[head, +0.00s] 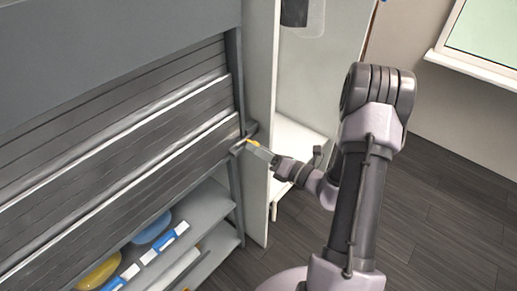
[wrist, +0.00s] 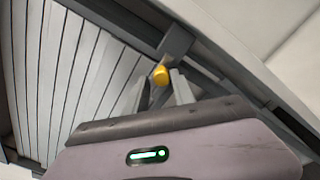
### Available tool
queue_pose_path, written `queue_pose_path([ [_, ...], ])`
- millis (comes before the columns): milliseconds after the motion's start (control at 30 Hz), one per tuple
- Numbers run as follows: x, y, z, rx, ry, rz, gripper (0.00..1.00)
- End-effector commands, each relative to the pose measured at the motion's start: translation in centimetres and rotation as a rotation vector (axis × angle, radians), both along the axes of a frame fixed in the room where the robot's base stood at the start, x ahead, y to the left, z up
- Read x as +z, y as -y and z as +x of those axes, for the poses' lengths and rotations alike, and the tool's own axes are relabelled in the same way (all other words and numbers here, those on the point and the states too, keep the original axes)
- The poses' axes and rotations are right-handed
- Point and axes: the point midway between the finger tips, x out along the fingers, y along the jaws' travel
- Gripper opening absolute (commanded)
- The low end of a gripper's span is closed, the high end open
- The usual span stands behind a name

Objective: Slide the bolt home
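The bolt shows as a yellow knob (head: 252,143) on a dark bracket at the right edge of the grey slatted shutter. In the wrist view the same yellow knob (wrist: 160,74) sits at the tips of my gripper (wrist: 160,82), with one pale finger on each side. In the head view my gripper (head: 258,150) reaches the knob from the right. The fingers stand apart with hardly any gap beside the knob. Whether they press on it I cannot tell. The bolt's rod and its socket are not clearly visible.
The slatted shutter (head: 120,135) fills the left. Below it, shelves (head: 210,205) hold a blue dish (head: 152,228), a yellow dish (head: 100,271) and labelled strips. A white cabinet (head: 261,110) stands just right of the bolt. Open dark floor (head: 460,225) lies at right.

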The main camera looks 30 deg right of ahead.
Motion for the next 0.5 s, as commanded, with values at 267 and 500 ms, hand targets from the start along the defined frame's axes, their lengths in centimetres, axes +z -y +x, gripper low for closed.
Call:
queue_pose_path([
  [267,0.1,0.4,-0.5,-0.005,0.001,0.0,0.31],
  [500,0.3,2.7,-5.6,-0.011,0.0,0.004,0.31],
])
